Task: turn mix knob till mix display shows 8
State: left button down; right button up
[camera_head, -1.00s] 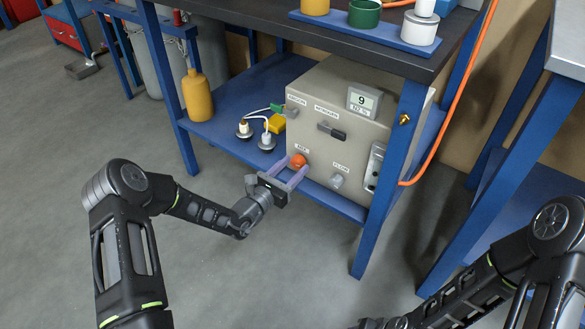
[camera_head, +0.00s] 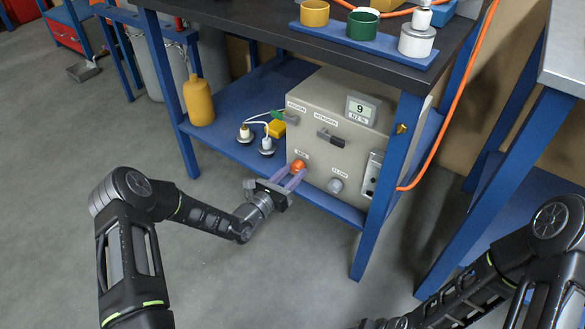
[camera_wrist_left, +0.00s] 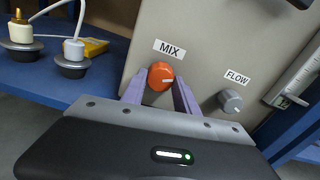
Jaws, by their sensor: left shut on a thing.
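The orange mix knob (camera_head: 298,166) sits on the front of a beige gas box, under a "MIX" label. It also shows in the left wrist view (camera_wrist_left: 160,77), with a pale pointer mark on its face.
A grey flow knob (camera_head: 335,185) is right of the mix knob. A dark lever (camera_head: 330,139) is above it. The box stands on a blue lower shelf (camera_head: 222,137), beside a yellow bottle (camera_head: 198,100). A blue table leg (camera_head: 388,180) stands close on the right.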

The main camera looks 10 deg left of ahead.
pick_arm(q)
jog(key=c, duration=0.9)
grip_release()
jog(key=shift+s, duration=0.1)
jog(key=p+v, duration=0.2)
jog(key=v, duration=0.5)
jog(key=shift+s, duration=0.3)
jog(key=shift+a+p, duration=0.1)
jog(key=shift+p, duration=0.2)
